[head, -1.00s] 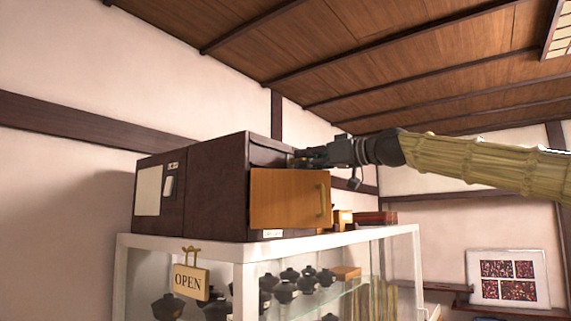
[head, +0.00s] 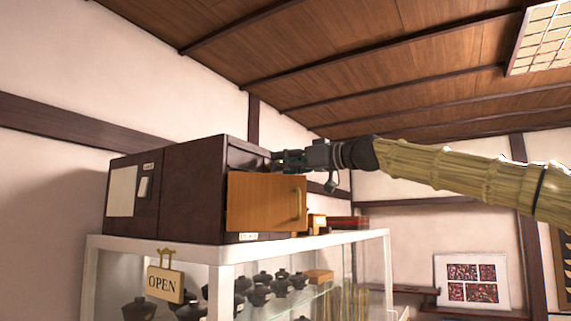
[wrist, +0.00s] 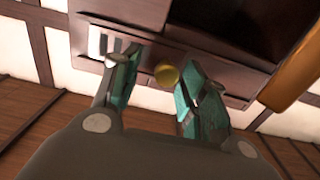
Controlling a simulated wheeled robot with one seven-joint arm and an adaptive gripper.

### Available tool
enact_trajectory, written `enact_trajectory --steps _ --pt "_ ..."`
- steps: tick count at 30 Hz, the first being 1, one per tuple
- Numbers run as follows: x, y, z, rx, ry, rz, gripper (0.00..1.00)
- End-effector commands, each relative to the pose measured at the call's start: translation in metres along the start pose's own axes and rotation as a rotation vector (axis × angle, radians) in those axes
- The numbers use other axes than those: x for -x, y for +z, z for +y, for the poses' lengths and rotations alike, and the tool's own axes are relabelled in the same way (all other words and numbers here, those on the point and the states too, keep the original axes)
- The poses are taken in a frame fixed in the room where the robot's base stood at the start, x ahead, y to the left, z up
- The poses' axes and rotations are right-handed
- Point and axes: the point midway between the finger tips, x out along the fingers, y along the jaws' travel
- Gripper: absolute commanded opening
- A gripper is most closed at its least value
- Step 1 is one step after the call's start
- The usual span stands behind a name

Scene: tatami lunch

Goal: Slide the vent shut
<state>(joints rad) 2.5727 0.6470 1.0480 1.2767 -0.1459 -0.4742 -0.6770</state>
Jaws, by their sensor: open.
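The vent (wrist: 112,44) shows in the wrist view as pale slots in a dark panel of the brown cabinet (head: 190,190). A round gold knob (wrist: 167,75) sits to the right of the slots. My gripper (wrist: 160,65) is open, with its two green fingers on either side of the knob; I cannot tell whether they touch it. In the head view my gripper (head: 280,162) is at the cabinet's right side, behind the top of the open orange door (head: 265,203). The vent is hidden in the head view.
The cabinet stands on a white-framed glass display case (head: 230,250) holding several dark lidded bowls. The orange door juts out near my gripper. Small boxes (head: 345,222) stand on the case to the right. An OPEN sign (head: 165,284) hangs in front.

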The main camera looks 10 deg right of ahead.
Motion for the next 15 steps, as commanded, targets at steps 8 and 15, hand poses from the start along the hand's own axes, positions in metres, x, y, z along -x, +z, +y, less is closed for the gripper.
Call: enact_trajectory --steps 8,15 --pt "0.03 0.0 0.001 0.0 0.0 0.002 0.43" --pt "0.075 0.0 0.002 0.0 0.0 0.003 0.43"
